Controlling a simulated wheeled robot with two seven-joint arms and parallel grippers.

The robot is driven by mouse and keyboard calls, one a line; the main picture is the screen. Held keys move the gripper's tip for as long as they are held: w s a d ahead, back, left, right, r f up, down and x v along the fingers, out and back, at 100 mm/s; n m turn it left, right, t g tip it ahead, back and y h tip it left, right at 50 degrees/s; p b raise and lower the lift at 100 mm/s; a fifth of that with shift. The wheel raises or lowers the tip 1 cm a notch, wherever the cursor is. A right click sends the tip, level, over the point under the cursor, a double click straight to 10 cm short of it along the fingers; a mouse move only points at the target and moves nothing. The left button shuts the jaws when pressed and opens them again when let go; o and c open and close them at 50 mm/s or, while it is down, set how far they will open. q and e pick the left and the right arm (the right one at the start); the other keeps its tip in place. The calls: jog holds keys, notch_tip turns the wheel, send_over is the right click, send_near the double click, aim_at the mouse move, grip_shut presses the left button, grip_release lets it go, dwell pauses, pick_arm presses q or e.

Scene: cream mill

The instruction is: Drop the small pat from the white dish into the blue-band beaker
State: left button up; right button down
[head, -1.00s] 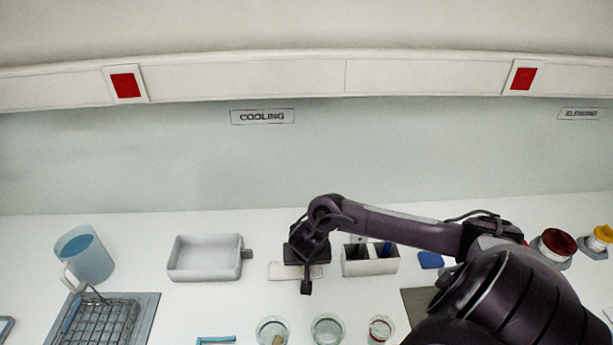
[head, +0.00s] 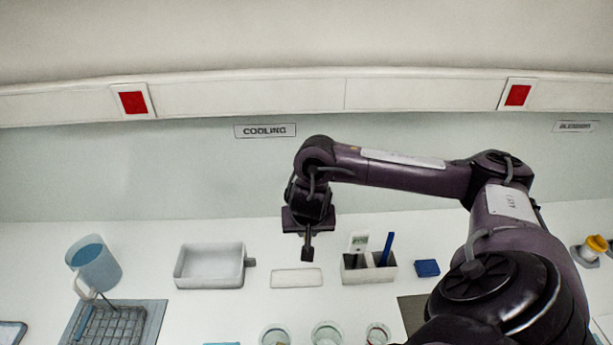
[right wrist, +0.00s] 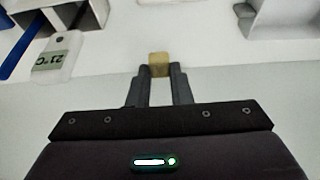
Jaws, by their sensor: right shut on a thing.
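My right gripper (head: 308,256) is shut on the small pat, a yellowish block (right wrist: 159,64) that shows between its fingertips in the right wrist view. The gripper is raised above the bench, just behind a shallow white dish (head: 297,279) in the head view, and the pat cannot be made out there. Three round glass beakers (head: 275,335), (head: 327,333), (head: 377,334) stand at the bottom edge, partly cut off. The right one has a reddish band; I cannot tell which has a blue band. My left gripper is not in view.
A deep white tray with a dark handle (head: 210,266) stands left of the dish. A white holder with a thermometer and blue pen (head: 369,268) and a blue block (head: 427,268) stand right. A blue jug (head: 95,267) and wire basket (head: 112,324) are at left.

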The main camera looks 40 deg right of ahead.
jog(key=shift+r, duration=1.2)
